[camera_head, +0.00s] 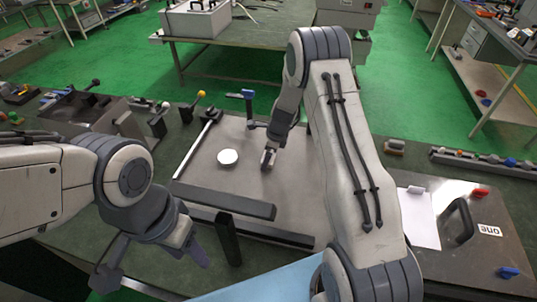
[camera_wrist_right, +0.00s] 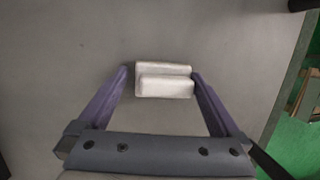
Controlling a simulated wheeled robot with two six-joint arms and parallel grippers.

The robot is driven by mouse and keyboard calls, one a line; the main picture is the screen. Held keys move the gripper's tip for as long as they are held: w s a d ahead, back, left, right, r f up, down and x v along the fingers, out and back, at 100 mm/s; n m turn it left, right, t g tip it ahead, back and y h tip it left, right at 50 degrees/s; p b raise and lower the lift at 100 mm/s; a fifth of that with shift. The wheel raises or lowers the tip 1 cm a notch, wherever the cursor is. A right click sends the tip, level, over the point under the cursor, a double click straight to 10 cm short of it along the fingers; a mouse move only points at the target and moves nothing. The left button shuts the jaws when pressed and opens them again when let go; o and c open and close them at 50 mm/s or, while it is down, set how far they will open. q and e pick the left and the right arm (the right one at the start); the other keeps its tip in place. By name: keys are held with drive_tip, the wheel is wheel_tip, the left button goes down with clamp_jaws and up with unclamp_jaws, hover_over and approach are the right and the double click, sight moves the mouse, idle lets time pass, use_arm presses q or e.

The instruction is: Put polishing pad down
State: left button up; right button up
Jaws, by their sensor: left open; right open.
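The polishing pad (camera_wrist_right: 165,86) is a small white block with a stepped top. It lies on the grey plate (camera_wrist_right: 60,60) in the right wrist view. My right gripper (camera_wrist_right: 161,73) is open, with one finger on each side of the pad near its ends. I cannot tell whether the fingertips touch it. In the head view, my right gripper (camera_head: 268,158) points down at the plate (camera_head: 215,185), and the pad is mostly hidden there. My left gripper (camera_head: 152,268) is open and empty at the lower left, away from the pad.
A round white disc (camera_head: 228,157) lies left of my right gripper. A dark bar (camera_head: 222,199) and a rail (camera_head: 197,143) border the plate. White paper (camera_head: 420,218) and a black handle (camera_head: 458,222) lie at right. Tools line the left back edge.

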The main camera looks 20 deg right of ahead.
drive_tip(key=b+v, duration=0.1)
drive_tip(key=v, duration=1.2)
drive_tip(key=shift+w, duration=0.1)
